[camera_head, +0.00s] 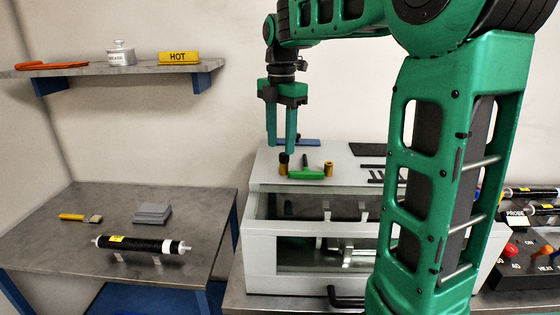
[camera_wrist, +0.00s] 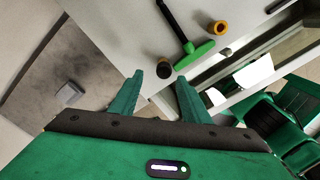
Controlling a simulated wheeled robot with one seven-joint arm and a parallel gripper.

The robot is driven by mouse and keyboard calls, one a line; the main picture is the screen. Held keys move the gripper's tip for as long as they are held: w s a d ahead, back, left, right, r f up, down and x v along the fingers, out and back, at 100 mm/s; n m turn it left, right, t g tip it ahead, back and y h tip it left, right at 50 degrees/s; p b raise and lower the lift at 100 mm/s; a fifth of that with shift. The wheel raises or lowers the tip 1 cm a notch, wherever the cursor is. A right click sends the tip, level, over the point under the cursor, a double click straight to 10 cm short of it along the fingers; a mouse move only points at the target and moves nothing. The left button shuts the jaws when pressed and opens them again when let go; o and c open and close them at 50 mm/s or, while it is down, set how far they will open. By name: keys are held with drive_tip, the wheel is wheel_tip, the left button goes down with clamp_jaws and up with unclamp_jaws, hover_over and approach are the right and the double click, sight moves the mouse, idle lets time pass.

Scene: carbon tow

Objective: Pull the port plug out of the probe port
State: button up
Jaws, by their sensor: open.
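My gripper (camera_head: 281,147) points down over the white box, its two green fingers apart with nothing between them. In the head view its tips are just above a dark-topped stub with a brass base (camera_head: 284,163), which looks like the port plug. In the wrist view the dark round top (camera_wrist: 164,70) shows between and beyond the open fingertips (camera_wrist: 159,77). I see no contact. A second brass fitting (camera_head: 328,168), with a darker centre in the wrist view (camera_wrist: 218,27), stands to the right. I cannot tell for certain which fitting is the probe port.
A green T-handled tool (camera_head: 306,173) with a black shaft lies between the two brass fittings, close to the dark stub. A blue flat piece (camera_head: 296,142) lies behind on the white box (camera_head: 350,184). A side table (camera_head: 60,225) at left holds a black roller (camera_head: 143,244).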

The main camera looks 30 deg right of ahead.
sight(284, 156)
drive_tip(key=f, duration=0.2)
drive_tip(key=d+f, duration=0.1)
drive_tip(key=f, duration=0.1)
drive_tip(key=shift+s, duration=0.15)
drive_tip(key=shift+a+f, duration=0.1)
drive_tip(key=shift+f, duration=0.55)
clamp_jaws()
